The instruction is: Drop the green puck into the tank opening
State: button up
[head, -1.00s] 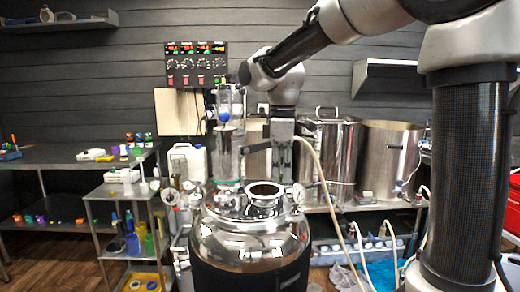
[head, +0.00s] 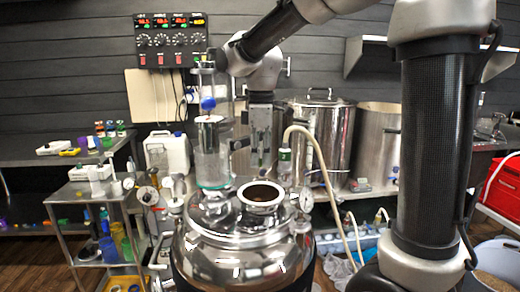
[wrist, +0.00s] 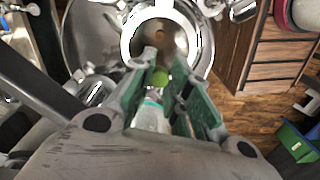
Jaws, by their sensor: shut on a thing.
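The shiny steel tank (head: 245,260) stands in front of me, with its round rimmed opening (head: 262,203) on top. The opening (wrist: 203,42) also shows at the top of the wrist view, uncovered, with a brownish inside. My gripper (wrist: 168,82) is shut on the green puck (wrist: 161,76), which shows between its fingertips. In the wrist view the puck appears just below the near rim of the opening, not over its middle. In the head view my gripper (head: 260,155) hangs above and behind the opening; I cannot make out the puck there.
A clear glass cylinder (head: 212,155) stands on the tank left of my gripper. A gauge (head: 306,199) sits right of the opening, and a pale hose (head: 318,150) rises behind it. Steel pots (head: 318,130) stand at the back. A cart (head: 90,200) is at left.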

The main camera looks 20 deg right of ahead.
notch_tip(320, 180, down, 7)
dwell(0.4)
jog(key=shift+r, duration=0.1)
jog(key=shift+s+d, duration=0.1)
jog(key=shift+d, duration=0.05)
dwell(0.4)
jog(key=o, duration=0.7)
notch_tip(320, 180, up, 12)
jog(key=shift+d, duration=0.1)
dwell(0.5)
